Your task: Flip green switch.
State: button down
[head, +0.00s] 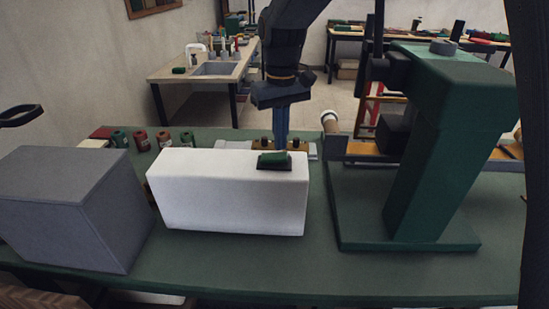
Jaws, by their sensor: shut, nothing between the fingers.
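The green switch (273,158) is a small green rocker in a dark frame on top of a white box (228,200), near the box's right end. The box stands on the green table. My gripper (281,140) points down just above or behind the switch, its blue-grey end close to it. The gripper is shut and holds nothing. I cannot tell from this view whether the tip touches the switch. The tip is partly lost against the dark parts behind the box.
A grey box (72,207) stands to the left. A large green machine (440,150) on a base stands to the right. Several spools (142,140) stand behind the white box. Tabletop in front of the boxes is clear (330,275). A workbench (205,70) with a sink is farther back.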

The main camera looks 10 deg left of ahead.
aim_at(280, 155)
jog(key=shift+f+b, duration=0.4)
jog(key=shift+f, duration=0.85)
dwell(1.2)
jog(key=shift+r, duration=0.15)
jog(key=shift+r+p, duration=2.85)
jog(key=shift+r, duration=0.55)
jog(key=s+d+f+m+b, duration=0.2)
jog(key=s+d+f, duration=0.3)
jog(key=d, duration=0.3)
jog(key=s+d+f+m+t+b, duration=0.1)
jog(key=s+d+f+m+b, duration=0.1)
jog(key=s+d+f, duration=0.3)
jog(key=s+d+f+m+b, duration=0.2)
jog(key=s+d+f, duration=0.3)
jog(key=d, duration=0.7)
jog(key=shift+s+f+m+b, duration=0.15)
jog(key=shift+f+m+b, duration=0.2)
jog(key=shift+b, duration=0.5)
